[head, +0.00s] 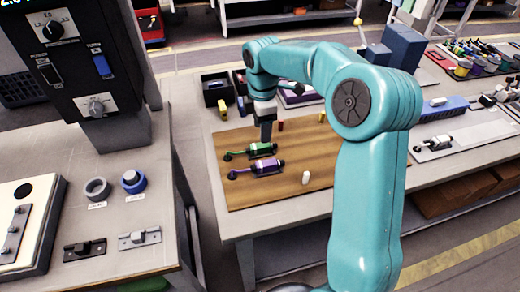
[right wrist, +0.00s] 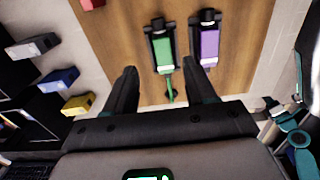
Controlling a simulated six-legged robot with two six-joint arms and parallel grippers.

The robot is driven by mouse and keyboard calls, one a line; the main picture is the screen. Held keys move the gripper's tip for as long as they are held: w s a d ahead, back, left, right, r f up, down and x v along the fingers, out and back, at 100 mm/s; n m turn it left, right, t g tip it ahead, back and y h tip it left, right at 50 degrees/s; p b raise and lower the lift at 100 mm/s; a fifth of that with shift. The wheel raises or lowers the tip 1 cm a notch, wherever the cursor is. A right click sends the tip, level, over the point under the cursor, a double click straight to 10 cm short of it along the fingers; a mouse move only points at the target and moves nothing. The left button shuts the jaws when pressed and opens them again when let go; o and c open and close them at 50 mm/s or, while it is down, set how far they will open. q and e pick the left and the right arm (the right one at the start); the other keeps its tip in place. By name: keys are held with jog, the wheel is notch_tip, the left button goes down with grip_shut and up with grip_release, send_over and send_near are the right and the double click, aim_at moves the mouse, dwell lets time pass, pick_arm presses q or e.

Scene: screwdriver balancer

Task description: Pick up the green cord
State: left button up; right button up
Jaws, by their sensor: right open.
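A green screwdriver-like tool (head: 262,149) lies on the brown wooden mat (head: 290,195), with a thin green cord (head: 235,154) running from its left end. In the right wrist view the green tool (right wrist: 164,52) lies between the finger lines, and its green cord (right wrist: 169,88) points down toward the palm. A purple tool (head: 266,168) lies parallel and close beside it; it also shows in the right wrist view (right wrist: 208,45). My right gripper (head: 266,134) is open, pointing down just behind the green tool, with nothing in its jaws. My left gripper is out of view.
Dark bins (head: 216,90) and a yellow block (head: 223,108) stand behind the mat. A small white cylinder (head: 306,177) stands at the mat's front. A blue tray (head: 443,108) lies to the right. A control-panel bench fills the left.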

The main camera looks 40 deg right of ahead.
aim_at(262, 148)
jog(key=f, duration=0.5)
jog(key=shift+s+a+f+b, duration=0.15)
jog(key=shift+a+f+b, duration=0.1)
jog(key=shift+b, duration=0.1)
grip_shut()
